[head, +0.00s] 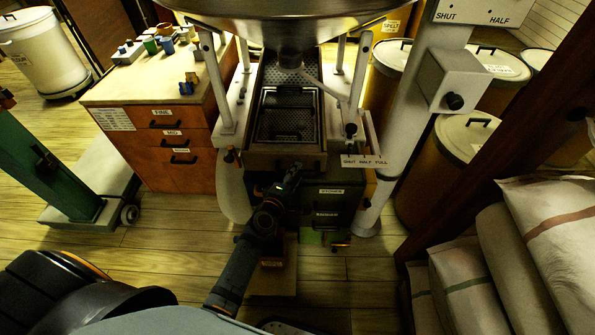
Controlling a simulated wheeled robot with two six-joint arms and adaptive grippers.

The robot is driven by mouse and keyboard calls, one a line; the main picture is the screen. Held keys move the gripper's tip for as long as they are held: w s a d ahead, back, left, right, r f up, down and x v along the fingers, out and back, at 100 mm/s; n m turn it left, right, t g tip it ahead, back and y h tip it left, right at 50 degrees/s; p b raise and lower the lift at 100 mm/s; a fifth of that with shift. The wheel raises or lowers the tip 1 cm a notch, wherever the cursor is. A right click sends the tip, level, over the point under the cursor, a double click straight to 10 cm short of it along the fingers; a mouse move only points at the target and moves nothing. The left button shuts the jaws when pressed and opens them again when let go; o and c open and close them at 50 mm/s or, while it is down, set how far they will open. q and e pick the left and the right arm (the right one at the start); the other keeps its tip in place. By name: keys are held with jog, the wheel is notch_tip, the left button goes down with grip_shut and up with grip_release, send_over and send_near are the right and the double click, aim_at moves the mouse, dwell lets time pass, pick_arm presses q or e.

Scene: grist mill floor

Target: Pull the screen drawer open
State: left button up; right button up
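Under the steel hopper, the mill has a dark front (343,203) with two small labelled panels. The upper label seems to read "STONES", and the lower label is too small to read surely. My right gripper is out of view.
A wooden cabinet (200,168) with labelled, shut drawers stands left of the mill. A green frame on a wheeled base (88,205) is at far left. Sacks (550,225) are stacked at right, with lidded bins (462,140) behind. Plank floor is open at front left.

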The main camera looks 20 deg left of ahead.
pick_arm(q)
jog(key=shift+x, duration=0.9)
jog(key=shift+s, duration=0.1)
grip_shut()
